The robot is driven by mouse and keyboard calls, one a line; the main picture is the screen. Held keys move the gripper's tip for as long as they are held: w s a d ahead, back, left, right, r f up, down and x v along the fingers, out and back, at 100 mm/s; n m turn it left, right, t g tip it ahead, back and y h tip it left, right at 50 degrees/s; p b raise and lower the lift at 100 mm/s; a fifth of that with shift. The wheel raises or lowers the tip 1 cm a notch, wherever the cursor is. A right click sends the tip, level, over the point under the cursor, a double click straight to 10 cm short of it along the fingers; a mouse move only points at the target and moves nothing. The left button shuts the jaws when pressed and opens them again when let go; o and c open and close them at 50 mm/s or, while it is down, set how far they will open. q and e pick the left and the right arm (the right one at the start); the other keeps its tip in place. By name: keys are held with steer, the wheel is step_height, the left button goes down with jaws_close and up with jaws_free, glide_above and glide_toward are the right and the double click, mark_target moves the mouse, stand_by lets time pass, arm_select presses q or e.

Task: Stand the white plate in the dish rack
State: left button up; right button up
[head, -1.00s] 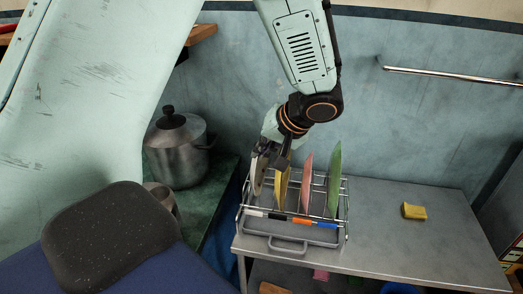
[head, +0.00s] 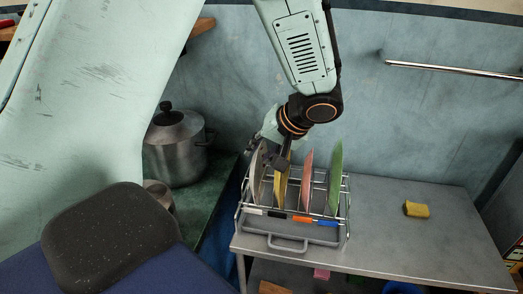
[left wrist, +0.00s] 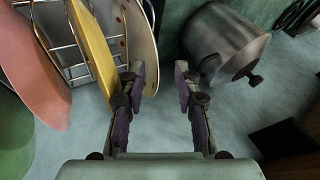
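The white plate (head: 257,172) stands nearly upright at the left end of the wire dish rack (head: 289,245). In the left wrist view, the plate (left wrist: 144,40) is beside the yellow plate. My left gripper (head: 272,160) is at the plate's upper part, with one finger showing between the white and yellow plates. In the wrist view my left gripper (left wrist: 161,82) has its fingers spread apart, and the white plate's rim shows between them, close to the left finger. The other finger is hidden in the head view. My right gripper is not in view.
A yellow plate (head: 281,187), a pink plate (head: 307,180) and a green plate (head: 335,178) stand in the rack. A lidded pot (head: 175,152) is left of it. A yellow sponge (head: 416,210) lies on the steel table (head: 400,240), whose right side is otherwise clear.

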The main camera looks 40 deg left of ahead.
arm_select(q)
steer(key=shift+s, duration=0.1)
steer(key=v, duration=1.2)
steer(key=shift+d, duration=0.15)
